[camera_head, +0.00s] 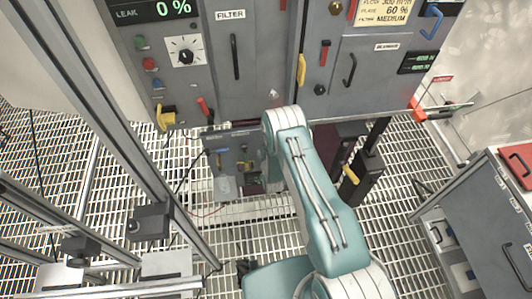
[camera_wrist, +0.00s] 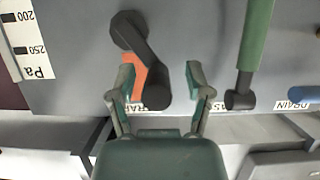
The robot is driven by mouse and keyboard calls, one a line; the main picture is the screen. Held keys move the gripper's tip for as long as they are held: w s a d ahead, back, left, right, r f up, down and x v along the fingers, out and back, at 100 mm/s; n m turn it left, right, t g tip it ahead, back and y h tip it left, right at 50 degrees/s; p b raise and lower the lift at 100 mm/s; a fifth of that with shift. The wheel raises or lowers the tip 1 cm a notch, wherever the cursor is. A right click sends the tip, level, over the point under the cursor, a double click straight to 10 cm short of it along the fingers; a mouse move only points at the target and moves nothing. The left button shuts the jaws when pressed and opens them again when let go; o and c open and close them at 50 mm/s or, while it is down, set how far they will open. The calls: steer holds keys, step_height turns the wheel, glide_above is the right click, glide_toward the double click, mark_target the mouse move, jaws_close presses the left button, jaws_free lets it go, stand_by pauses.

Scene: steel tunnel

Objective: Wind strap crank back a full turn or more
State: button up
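In the wrist view, a dark crank (camera_wrist: 140,48) is on a grey panel. Its round hub is at the upper left, and its arm slants down right to a black knob. My gripper (camera_wrist: 161,78) is open, with one green finger on each side of the crank's lower end. A gap shows between the knob and the right finger; whether the left finger touches the crank I cannot tell. An orange-red piece shows behind the left finger. The label under the crank is partly hidden. In the head view my arm hides the crank and gripper.
Right of the crank are a green-handled lever (camera_wrist: 250,55) and a blue handle (camera_wrist: 305,94) by a DRAIN label. A gauge scale (camera_wrist: 24,40) is at the left. A grey cabinet (camera_head: 260,70) stands ahead over grating; a drawer unit (camera_head: 490,215) is at the right.

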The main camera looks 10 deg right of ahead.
steer(key=v, duration=1.2)
steer(key=shift+w+a, duration=0.1)
steer(key=w+r+g, duration=0.1)
steer(key=w+r, duration=0.2)
steer(key=r, duration=0.5)
steer(key=w+r+g, duration=0.1)
steer(key=w+r, duration=0.2)
steer(key=r, duration=0.5)
steer(key=s+d+r+g, duration=0.1)
steer(key=s+r, duration=0.1)
steer(key=r, duration=0.6)
steer(key=s+r+g, duration=0.1)
steer(key=s+r, duration=0.1)
steer(key=r, duration=0.5)
steer(key=s+d+r+g, duration=0.2)
steer(key=s+r, duration=0.9)
steer(key=r, duration=0.1)
steer(key=s+d+r+g, duration=0.1)
steer(key=s+r, duration=0.1)
steer(key=s, duration=0.6)
steer(key=s+d+r+g, duration=0.1)
steer(key=s+r, duration=0.1)
steer(key=s, duration=0.6)
steer(key=shift+s+r, duration=0.35)
steer(key=shift+s, duration=0.05)
